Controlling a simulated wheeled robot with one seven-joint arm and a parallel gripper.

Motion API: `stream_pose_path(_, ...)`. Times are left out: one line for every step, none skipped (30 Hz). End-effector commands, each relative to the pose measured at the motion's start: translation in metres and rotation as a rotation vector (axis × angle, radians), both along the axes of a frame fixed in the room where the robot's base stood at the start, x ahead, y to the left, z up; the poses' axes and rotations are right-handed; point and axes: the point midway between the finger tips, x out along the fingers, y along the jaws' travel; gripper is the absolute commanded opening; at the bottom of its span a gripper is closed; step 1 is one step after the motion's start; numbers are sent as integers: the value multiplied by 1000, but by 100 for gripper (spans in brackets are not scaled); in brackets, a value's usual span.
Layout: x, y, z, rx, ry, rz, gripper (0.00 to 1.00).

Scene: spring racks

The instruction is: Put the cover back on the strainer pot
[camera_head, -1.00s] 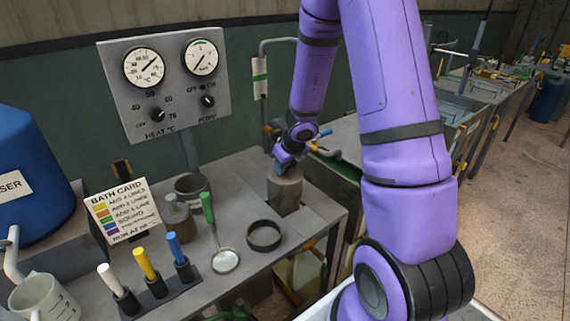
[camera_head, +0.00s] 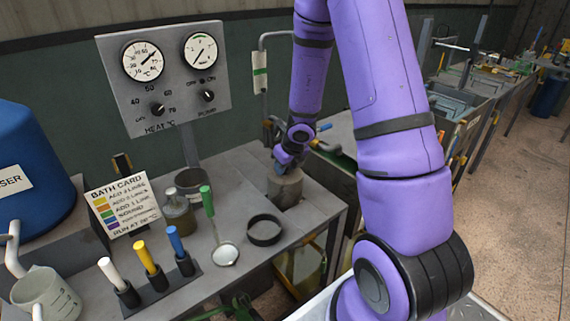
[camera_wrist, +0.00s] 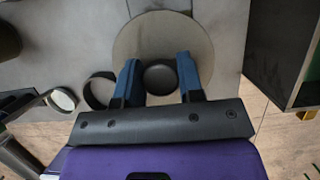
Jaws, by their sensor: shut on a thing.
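The cover (camera_wrist: 160,38) is a pale round disc with a dark knob (camera_wrist: 160,78) in the wrist view. My gripper (camera_wrist: 160,82) has its two blue fingers shut on the knob, one on each side. In the head view my gripper (camera_head: 284,162) is at the top of the grey cylindrical strainer pot (camera_head: 285,192), near the bench's right end. The cover is over the pot's top. The fingers and wrist partly hide the seam, so I cannot tell whether the cover is fully seated.
A black ring (camera_head: 265,230) and a green-handled ladle (camera_head: 208,202) lie left of the pot. A dark pot (camera_head: 192,184), a jar (camera_head: 179,214), a bath card (camera_head: 122,208) and a rack of coloured handles (camera_head: 152,290) stand further left. The bench edge is close on the right.

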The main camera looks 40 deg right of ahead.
Motion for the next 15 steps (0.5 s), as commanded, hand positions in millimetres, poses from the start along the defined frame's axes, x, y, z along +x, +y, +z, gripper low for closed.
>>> stream_pose_path(0, 1, -1, 1, 0, 1, 0)
stream_pose_path(0, 1, -2, 0, 0, 2, 0)
stream_pose_path(0, 1, -3, 1, 0, 4, 0)
stream_pose_path(0, 1, -3, 1, 0, 4, 0)
stream_pose_path(0, 1, -4, 0, 0, 2, 0)
stream_pose_path(0, 0, -5, 0, 0, 1, 0)
stream_pose_path(0, 0, -5, 0, 0, 1, 0)
stream_pose_path(0, 0, -6, 0, 0, 1, 0)
stream_pose_path(0, 0, -7, -2, 0, 1, 0)
stream_pose_path(0, 1, -7, -2, 0, 2, 0)
stream_pose_path(0, 1, -8, -2, -1, 3, 0)
stream_pose_path(0, 1, -9, -2, -1, 2, 0)
stream_pose_path(0, 0, -9, -3, -2, 1, 0)
stream_pose_path(0, 0, -10, -3, -2, 1, 0)
stream_pose_path(0, 0, -10, -3, -2, 1, 0)
